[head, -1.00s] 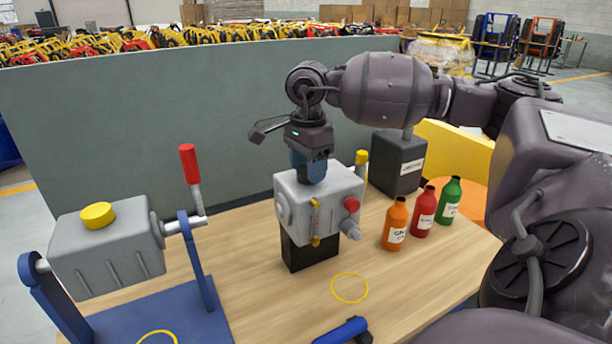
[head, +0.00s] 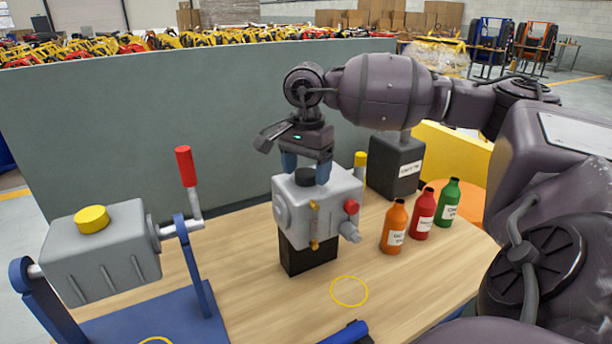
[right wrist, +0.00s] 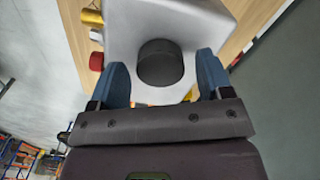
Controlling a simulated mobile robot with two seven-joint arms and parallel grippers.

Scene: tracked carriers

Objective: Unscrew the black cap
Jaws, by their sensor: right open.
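The black cap (head: 306,176) sits on top of the grey box-shaped housing (head: 338,200), which stands on a black block on the wooden table. My right gripper (head: 306,172) is above the housing, pointing down, with its blue fingers on either side of the cap. In the right wrist view the cap (right wrist: 160,63) shows as a dark round disc between the two open fingers (right wrist: 167,78), with a gap on each side. My left gripper is not in view.
Orange (head: 394,228), red (head: 423,214) and green (head: 448,203) bottles stand right of the housing. A dark container (head: 395,165) is behind. A grey tank with a yellow cap (head: 92,219) and a red-handled crank (head: 186,168) stands left. A yellow ring (head: 349,291) marks clear table in front.

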